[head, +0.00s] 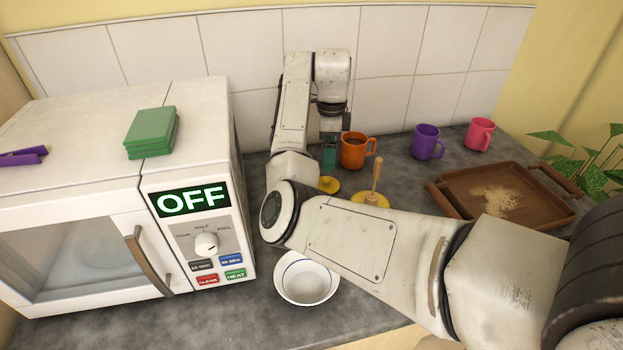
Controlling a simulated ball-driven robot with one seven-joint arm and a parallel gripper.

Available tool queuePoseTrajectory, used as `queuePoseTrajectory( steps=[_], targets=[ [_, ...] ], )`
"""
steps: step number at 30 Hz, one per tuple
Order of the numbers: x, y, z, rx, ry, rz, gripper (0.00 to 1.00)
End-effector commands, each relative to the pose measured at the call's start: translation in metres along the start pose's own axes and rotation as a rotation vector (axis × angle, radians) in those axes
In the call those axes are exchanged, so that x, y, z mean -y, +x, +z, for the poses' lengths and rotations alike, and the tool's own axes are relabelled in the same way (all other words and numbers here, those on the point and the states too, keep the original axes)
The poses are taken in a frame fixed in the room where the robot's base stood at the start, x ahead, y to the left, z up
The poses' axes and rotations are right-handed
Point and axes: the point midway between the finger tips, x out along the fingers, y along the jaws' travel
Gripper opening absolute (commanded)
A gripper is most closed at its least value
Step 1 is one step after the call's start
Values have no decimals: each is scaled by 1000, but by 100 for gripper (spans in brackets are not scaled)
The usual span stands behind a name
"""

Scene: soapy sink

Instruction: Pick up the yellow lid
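A small round yellow lid (332,187) with a small knob lies on the grey counter, partly hidden by my arm. My gripper (329,158) points down close above and behind the lid, near the orange mug. Its greenish fingers look small and dark here, and I cannot tell whether they are apart or whether they touch the lid. A second yellow round piece (357,198) with an upright wooden handle (376,180) is just right of the lid, its lower part hidden by my arm.
An orange mug (354,151) stands right beside my gripper. A purple mug (425,143), a pink mug (479,135) and a brown tray (461,193) are further right. A white bowl (307,280) is in front; a microwave (90,230) bearing green pads (151,132) stands left.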

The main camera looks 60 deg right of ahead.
Motion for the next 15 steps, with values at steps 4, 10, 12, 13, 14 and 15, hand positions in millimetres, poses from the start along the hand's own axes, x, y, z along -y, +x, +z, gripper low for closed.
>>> queuePoseTrajectory(
  steps=[4,10,12,13,14,15],
  targets=[
    [0,22,-2,-4,1,2,100],
    [0,50,-2,-3,1,1,100],
    [0,54,-1,-2,0,1,100],
    [0,55,-1,-2,0,1,100],
    [0,56,-1,-1,1,1,100],
    [1,58,-1,-1,1,1,100]
  ],
)
